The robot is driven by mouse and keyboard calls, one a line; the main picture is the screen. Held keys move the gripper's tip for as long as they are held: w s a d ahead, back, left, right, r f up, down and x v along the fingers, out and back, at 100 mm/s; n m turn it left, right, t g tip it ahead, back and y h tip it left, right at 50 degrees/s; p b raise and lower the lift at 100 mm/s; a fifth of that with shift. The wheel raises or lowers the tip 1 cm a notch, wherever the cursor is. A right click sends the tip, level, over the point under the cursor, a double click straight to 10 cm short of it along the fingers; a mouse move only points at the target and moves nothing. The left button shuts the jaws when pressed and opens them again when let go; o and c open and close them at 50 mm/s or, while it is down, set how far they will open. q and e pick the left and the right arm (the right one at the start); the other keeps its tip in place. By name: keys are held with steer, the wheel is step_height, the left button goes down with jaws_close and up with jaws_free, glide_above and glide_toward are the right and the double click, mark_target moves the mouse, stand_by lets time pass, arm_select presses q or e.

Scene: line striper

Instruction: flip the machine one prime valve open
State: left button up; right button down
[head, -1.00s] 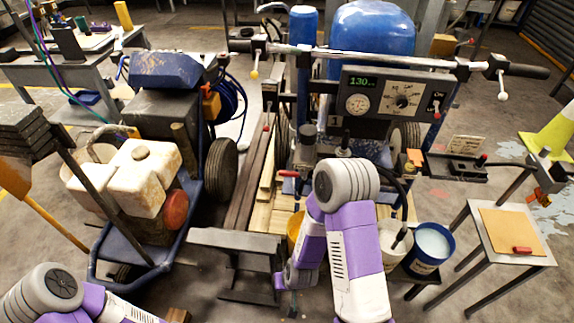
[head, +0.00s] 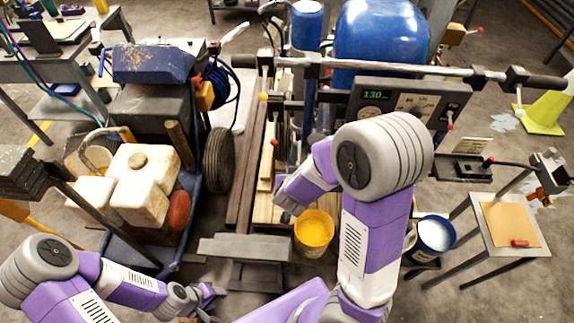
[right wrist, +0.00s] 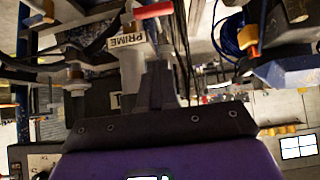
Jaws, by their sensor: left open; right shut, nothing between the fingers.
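The prime valve's red handle (right wrist: 153,11) shows at the top of the right wrist view, lying roughly crosswise. A PRIME tag (right wrist: 127,40) hangs just below and left of it. My right gripper (right wrist: 157,70) is shut and empty, with its fingertips pointing toward the valve; I cannot tell whether they touch anything there. In the head view my right arm hides the valve. Machine one (head: 408,105) stands behind that arm, its display reading 130. My left gripper (head: 212,292) is open and empty, low at the front left, well away from the valve.
A yellow bucket (head: 314,232) and a blue bucket (head: 434,238) stand on either side of my right arm. A small side table (head: 510,226) is at the right. Another machine with a dirty white tank (head: 140,182) stands at the left.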

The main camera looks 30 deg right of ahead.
steer(key=s+a+f+b+x, duration=0.1)
steer(key=s+f+b+x, duration=0.1)
steer(key=b+x, duration=0.6)
steer(key=shift+x, duration=2.4)
